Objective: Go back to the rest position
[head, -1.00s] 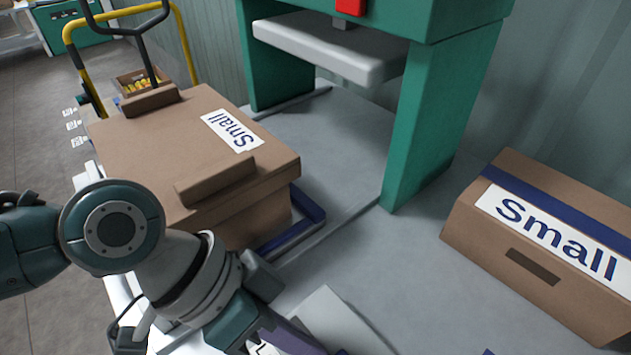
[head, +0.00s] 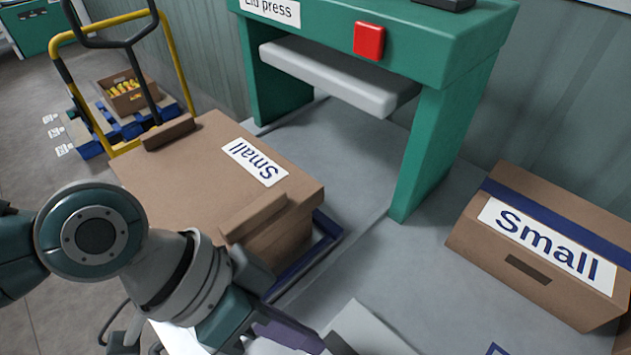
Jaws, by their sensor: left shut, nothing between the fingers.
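My left arm comes in from the left, and my left gripper (head: 328,344) is low in the middle of the head view, at the picture's lower edge. It is shut and empty, and its fingertips are only partly visible. It is apart from the boxes. My right gripper is not in view.
A lidded box marked "Small" (head: 185,180) stands on a blue frame (head: 322,245) behind my left arm. The green lid press (head: 440,130) with a red button (head: 369,40) stands behind it. Another "Small" box (head: 500,250) is at the right. A yellow trolley (head: 66,75) stands back left.

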